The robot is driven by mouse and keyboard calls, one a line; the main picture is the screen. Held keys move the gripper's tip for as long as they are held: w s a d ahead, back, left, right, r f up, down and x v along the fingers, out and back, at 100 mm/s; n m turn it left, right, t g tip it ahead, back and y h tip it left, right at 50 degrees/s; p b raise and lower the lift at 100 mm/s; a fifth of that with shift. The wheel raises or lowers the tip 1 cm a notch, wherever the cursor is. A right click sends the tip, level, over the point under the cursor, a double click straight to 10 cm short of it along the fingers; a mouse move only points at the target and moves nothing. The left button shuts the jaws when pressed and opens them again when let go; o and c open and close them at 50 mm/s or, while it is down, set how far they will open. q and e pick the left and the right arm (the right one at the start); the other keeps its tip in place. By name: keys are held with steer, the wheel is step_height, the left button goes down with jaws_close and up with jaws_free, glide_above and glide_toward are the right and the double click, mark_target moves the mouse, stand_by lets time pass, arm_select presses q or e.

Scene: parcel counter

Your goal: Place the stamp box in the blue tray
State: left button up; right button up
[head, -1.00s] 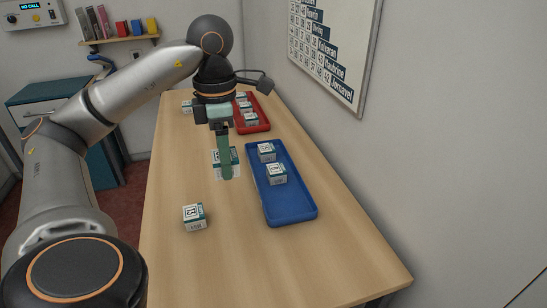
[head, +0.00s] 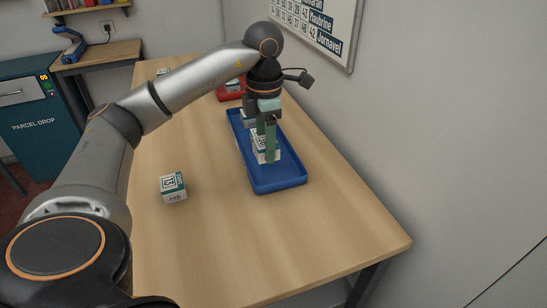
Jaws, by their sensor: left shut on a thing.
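My left gripper (head: 269,156) points down over the blue tray (head: 282,183), with green fingers shut on a white stamp box (head: 259,145) with a teal edge and dark print. The fingers hide part of this box, and I cannot tell whether it touches the tray floor. Another white box (head: 247,118) shows behind it in the tray, partly hidden by the gripper. One more white and teal box (head: 173,188) stands on the table left of the tray. My right gripper is not in view.
The near end of the blue tray is empty. A red tray (head: 230,94) with a white box lies farther back, partly behind my arm. The wooden table (head: 230,235) is clear in front. A wall runs along the right, and a parcel drop cabinet (head: 35,125) stands left.

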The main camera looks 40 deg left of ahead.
mark_target(274, 171)
arm_select(q)
steer(key=shift+w+d+f, duration=0.3)
steer(key=shift+w+f, duration=0.35)
steer(key=shift+f, duration=0.25)
steer(key=shift+w+f, duration=0.15)
steer(key=shift+f, duration=0.75)
steer(key=shift+w+f, duration=0.1)
steer(key=shift+f, duration=0.75)
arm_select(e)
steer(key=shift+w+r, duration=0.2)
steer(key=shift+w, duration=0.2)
arm_select(q)
steer(key=shift+f, duration=0.1)
steer(key=o, duration=1.4)
steer(key=shift+b, duration=0.3)
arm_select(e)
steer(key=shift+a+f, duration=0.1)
